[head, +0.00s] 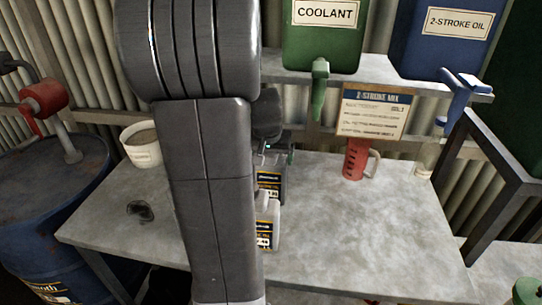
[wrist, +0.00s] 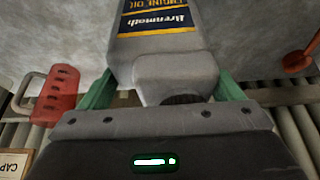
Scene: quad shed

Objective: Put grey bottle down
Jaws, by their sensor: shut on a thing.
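The grey bottle (wrist: 170,48) has a dark blue and yellow engine oil label and a dark cap. In the wrist view it lies between the green fingers of my gripper (wrist: 165,92), which is shut on it near the cap end. In the head view my gripper (head: 274,152) is partly hidden behind my arm, with the grey bottle (head: 271,186) below it over the workbench (head: 335,230). I cannot tell whether its base touches the bench. A second, lighter bottle (head: 268,232) with a similar label stands nearer, partly hidden by my arm.
A red jug (head: 356,160) stands at the back of the bench, below a sign (head: 373,112). Green (head: 322,45) and blue (head: 436,45) containers sit on the shelf above.

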